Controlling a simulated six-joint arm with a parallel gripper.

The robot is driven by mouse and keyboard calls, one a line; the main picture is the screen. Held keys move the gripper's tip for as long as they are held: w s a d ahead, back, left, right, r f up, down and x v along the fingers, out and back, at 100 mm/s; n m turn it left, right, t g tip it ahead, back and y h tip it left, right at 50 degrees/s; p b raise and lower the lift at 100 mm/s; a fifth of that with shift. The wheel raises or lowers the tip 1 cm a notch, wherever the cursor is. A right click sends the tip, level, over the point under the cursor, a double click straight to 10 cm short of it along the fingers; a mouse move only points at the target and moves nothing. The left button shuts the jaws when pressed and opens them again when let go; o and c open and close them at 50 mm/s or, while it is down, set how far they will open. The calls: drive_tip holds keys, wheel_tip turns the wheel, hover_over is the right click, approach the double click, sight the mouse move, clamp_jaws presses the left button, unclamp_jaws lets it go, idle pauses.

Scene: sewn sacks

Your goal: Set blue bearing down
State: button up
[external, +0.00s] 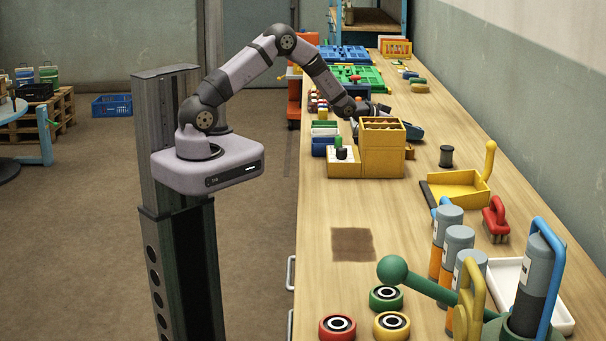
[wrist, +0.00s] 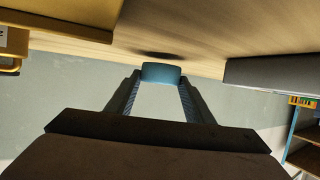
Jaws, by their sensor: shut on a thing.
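The blue bearing (wrist: 161,73) shows in the wrist view between the two fingertips of my gripper (wrist: 160,82). My gripper is shut on it. A dark round shadow lies on the wooden bench top just beyond it, and the bearing appears held a little above the surface. In the external view my arm reaches over to the far part of the bench (external: 310,215), behind the yellow organizer (external: 382,160). The organizer hides the fingertips and the bearing there. Red (external: 337,327), yellow (external: 391,325) and green (external: 386,298) bearings lie at the near end of the bench.
A yellow dustpan (external: 456,186), a dark spool (external: 446,157) and a red brush (external: 495,221) lie to the right. Grey-topped bottles and a white tray (external: 505,278) crowd the near right. A brown square patch (external: 353,244) lies on clear bench.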

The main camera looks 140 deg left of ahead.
drive_tip(key=o, duration=1.4)
drive_tip(key=shift+s+d+f, duration=0.1)
drive_tip(key=shift+d+f, duration=0.15)
drive_tip(key=shift+f, duration=0.6)
drive_tip(key=shift+a+r+p, duration=0.15)
drive_tip(key=shift+r+p, duration=0.5)
drive_tip(key=shift+p, duration=0.1)
drive_tip(key=shift+s+d+b, duration=0.1)
drive_tip(key=shift+d+b, duration=0.2)
drive_tip(key=shift+r+v, duration=0.25)
drive_tip(key=shift+v, duration=0.95)
wheel_tip(320, 180, up, 7)
drive_tip(key=b, duration=0.1)
drive_tip(key=shift+a+r, duration=0.15)
drive_tip(key=shift+a, duration=0.05)
